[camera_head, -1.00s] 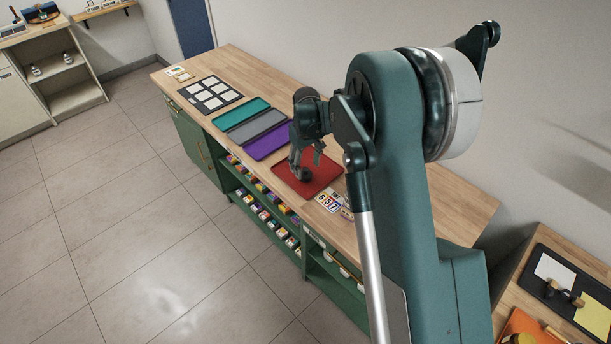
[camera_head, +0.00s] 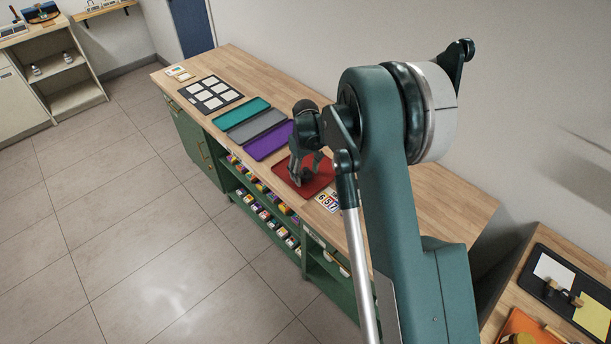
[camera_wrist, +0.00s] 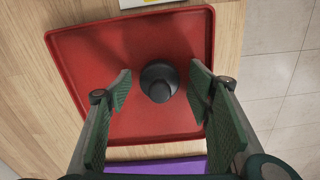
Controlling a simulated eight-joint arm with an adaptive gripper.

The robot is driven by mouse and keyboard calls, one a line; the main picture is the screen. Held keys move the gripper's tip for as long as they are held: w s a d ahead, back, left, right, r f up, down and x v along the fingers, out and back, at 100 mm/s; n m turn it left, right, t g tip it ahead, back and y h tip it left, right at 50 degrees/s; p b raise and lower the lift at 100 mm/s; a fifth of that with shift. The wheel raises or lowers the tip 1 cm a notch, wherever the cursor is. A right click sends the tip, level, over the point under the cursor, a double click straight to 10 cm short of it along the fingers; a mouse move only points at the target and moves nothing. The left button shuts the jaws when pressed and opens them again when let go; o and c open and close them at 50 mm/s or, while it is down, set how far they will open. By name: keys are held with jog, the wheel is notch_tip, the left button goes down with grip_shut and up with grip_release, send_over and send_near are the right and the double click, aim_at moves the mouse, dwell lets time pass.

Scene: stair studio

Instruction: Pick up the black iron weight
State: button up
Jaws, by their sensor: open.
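The black iron weight (camera_wrist: 159,82) stands on the red tray (camera_wrist: 83,62) in the wrist view, seen from above with a round knob on top. My gripper (camera_wrist: 160,83) is open, with one green-padded finger on each side of the weight and a gap on both sides. In the head view, my gripper (camera_head: 299,178) is over the red tray (camera_head: 321,183). The weight is not clearly visible there, being dark against the fingers.
Purple (camera_head: 270,140), grey (camera_head: 240,130) and teal (camera_head: 236,112) trays lie beyond the red one on the wooden counter. Number cards (camera_head: 328,202) lie beside the red tray. Shelves of small coloured items (camera_head: 262,212) sit below the counter's edge. The counter's right end is clear.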

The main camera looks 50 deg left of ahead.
aim_at(306, 168)
jog(key=c, duration=1.3)
jog(key=shift+r, duration=0.1)
jog(key=shift+r, duration=4.9)
